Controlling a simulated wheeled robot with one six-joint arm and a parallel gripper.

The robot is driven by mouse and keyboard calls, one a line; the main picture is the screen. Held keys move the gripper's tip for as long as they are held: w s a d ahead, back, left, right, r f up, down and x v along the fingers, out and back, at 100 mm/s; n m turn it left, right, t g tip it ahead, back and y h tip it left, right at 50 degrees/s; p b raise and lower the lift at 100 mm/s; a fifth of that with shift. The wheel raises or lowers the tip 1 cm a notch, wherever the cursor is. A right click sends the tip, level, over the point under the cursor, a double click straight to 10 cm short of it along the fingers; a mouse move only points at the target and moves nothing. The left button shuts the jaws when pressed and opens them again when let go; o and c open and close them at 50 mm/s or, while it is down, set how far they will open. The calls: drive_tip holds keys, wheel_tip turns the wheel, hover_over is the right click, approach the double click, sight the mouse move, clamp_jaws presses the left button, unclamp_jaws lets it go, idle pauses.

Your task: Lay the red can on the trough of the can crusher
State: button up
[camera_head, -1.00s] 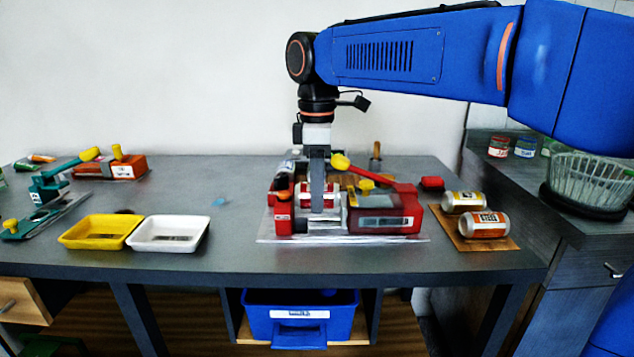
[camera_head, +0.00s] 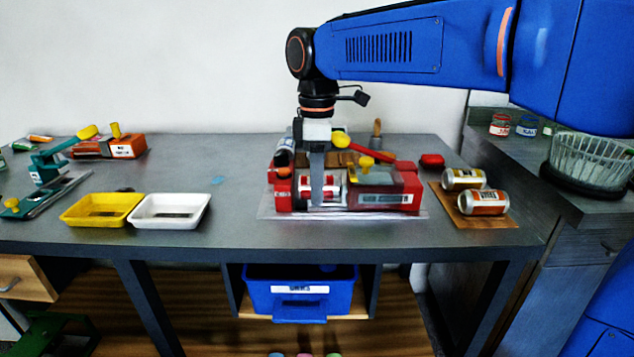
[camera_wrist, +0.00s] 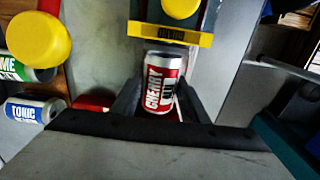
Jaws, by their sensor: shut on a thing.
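The red can (camera_wrist: 161,84), with white lettering and a silver top, sits between my gripper's (camera_wrist: 157,102) two dark fingers in the wrist view. My gripper is shut on it. In the head view the can (camera_head: 334,188) is partly hidden behind my gripper (camera_head: 317,190), which points straight down. The can lies sideways there, at the trough of the red can crusher (camera_head: 396,198), between its left block and the body at right. I cannot tell whether the can touches the trough. A yellow bar (camera_wrist: 170,34) of the crusher is just beyond the can in the wrist view.
A yellow tray (camera_head: 100,222) and a white tray (camera_head: 170,224) stand left of the crusher. Two cans lie on a wooden board (camera_head: 475,217) at right. A green-labelled can and a tonic can (camera_wrist: 35,110) lie at left in the wrist view. Open table lies between trays and crusher.

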idle(0.4)
drive_tip(key=o, duration=0.8)
drive_tip(key=shift+r, duration=3.55)
